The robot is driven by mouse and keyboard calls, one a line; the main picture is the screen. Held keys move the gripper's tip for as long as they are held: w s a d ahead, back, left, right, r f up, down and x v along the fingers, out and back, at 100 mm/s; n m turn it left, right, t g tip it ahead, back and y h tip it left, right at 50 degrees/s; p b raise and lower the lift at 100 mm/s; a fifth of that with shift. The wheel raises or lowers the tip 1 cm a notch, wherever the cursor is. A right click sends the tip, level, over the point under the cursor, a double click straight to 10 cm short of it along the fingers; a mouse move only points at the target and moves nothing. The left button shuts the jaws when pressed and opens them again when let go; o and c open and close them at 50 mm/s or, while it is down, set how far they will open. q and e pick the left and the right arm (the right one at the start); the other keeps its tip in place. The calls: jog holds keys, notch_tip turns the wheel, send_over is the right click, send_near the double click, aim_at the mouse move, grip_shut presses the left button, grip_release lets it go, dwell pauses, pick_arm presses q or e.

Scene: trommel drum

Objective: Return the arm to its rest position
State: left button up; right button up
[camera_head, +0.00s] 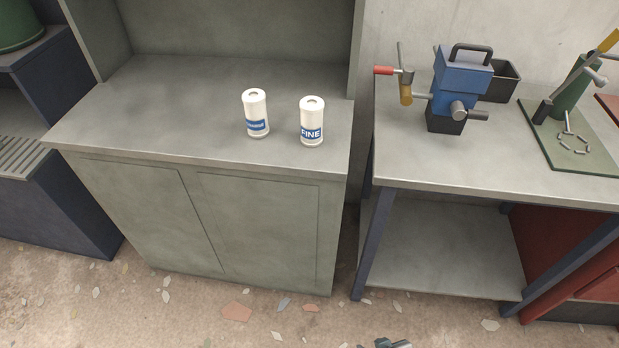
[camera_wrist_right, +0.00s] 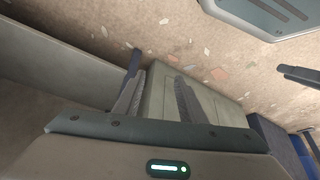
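My right gripper (camera_wrist_right: 160,80) shows in the right wrist view with its two dark fingers apart and bare space between them. It is empty and points toward the grey-green cabinet (camera_wrist_right: 210,105), with floor beyond. In the head view only a small grey-teal piece, which looks like my right gripper, shows at the bottom edge, over the floor. A dark shape at the right edge of the right wrist view may be part of my left arm or gripper; its fingers cannot be made out. The left arm does not show in the head view.
Two white canisters with blue labels, one blurred (camera_head: 256,113) and one "FINE" (camera_head: 312,121), stand upright on the cabinet top (camera_head: 130,115). The bench (camera_head: 480,172) at right holds a blue machine (camera_head: 460,78) and a green stand (camera_head: 571,90). The speckled floor in front is clear.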

jog(key=s+a+f+t, duration=0.1)
jog(key=s+f, duration=0.2)
jog(key=f, duration=1.1)
jog(key=shift+s+a+y, duration=0.15)
jog(key=shift+a+y, duration=0.15)
jog(key=shift+a, duration=0.05)
jog(key=shift+s+d, duration=0.1)
dwell(0.4)
